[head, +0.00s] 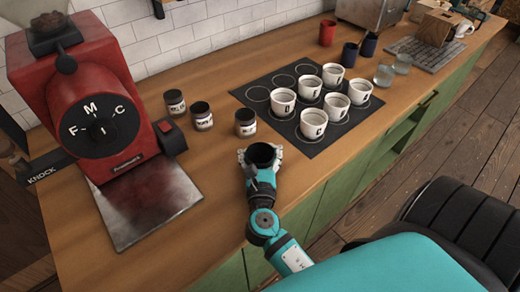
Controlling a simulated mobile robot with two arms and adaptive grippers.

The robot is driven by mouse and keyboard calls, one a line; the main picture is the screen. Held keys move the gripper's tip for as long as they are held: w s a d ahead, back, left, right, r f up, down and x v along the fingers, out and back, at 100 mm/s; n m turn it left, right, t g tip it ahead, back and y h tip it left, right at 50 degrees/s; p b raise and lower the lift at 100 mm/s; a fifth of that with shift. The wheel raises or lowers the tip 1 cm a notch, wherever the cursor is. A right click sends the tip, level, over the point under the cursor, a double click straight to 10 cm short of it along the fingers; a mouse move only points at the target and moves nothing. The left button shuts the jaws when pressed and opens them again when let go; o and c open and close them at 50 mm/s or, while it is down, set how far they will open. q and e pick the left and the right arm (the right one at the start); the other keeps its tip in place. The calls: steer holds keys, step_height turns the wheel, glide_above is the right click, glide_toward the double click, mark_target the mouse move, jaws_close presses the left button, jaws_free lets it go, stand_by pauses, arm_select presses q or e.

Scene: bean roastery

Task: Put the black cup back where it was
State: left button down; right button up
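The black cup (263,153) is upright at the front edge of the wooden counter, between the fingers of my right gripper (261,158). The fingers sit on either side of it and appear shut on it. The gripper hides its lower part, so I cannot tell whether it touches the counter. A black mat (335,137) with printed circles lies just beyond, to the right. Several white lettered cups, among them one marked C (313,124), stand on its circles; some circles at its back left are empty. My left gripper is not in view.
Three dark jars (202,115) stand left of the mat. A red grinder (95,95) and a metal plate (150,205) fill the left. A red cup (327,33), two dark cups (349,55) and two glasses (384,75) stand behind and right of the mat.

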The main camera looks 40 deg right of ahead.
steer(key=o, duration=0.8)
steer(key=shift+o, duration=0.2)
steer(key=shift+s+r, duration=0.1)
steer(key=b+v, duration=0.2)
steer(key=v, duration=0.8)
steer(key=shift+s+a+b, duration=0.25)
steer(key=shift+b, duration=0.1)
steer(key=shift+s+a, duration=0.35)
steer(key=shift+s, duration=0.15)
